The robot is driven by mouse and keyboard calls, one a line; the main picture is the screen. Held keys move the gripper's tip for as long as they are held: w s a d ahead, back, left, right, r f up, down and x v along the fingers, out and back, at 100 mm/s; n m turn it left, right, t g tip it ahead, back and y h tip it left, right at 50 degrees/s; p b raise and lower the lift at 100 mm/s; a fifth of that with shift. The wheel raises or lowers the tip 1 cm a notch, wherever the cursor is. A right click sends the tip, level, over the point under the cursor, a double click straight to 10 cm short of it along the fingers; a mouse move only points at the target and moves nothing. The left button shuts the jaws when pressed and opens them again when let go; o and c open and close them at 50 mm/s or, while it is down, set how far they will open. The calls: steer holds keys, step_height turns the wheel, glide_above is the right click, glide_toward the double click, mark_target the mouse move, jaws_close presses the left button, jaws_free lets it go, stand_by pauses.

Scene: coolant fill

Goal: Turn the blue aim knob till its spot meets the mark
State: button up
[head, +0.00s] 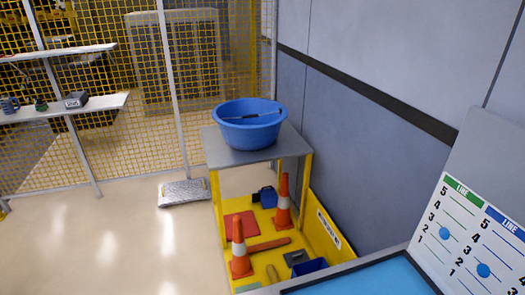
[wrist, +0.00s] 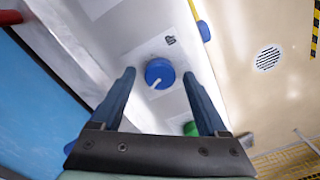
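The blue knob (wrist: 160,73) shows in the wrist view on a pale panel, with a white pointer stripe aimed to the lower left. A small dark symbol (wrist: 170,40) is printed above it. My gripper (wrist: 159,74) is open, with its dark blue fingers on either side of the knob; I cannot tell whether they touch it. In the head view a white scale board (head: 466,236) has a green-headed and a blue-headed column. A blue spot sits in each: one (head: 445,233) under green, one (head: 483,270) under blue. No separate target mark can be made out.
A green knob (wrist: 190,128) is close to the right finger in the wrist view. In the head view a blue basin (head: 249,127) stands on a yellow-legged table with cones (head: 240,250) below. The floor to the left is largely open.

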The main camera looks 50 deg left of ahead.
step_height(320, 180, up, 13)
steer(key=b, duration=0.1)
stand_by(0.6)
stand_by(0.4)
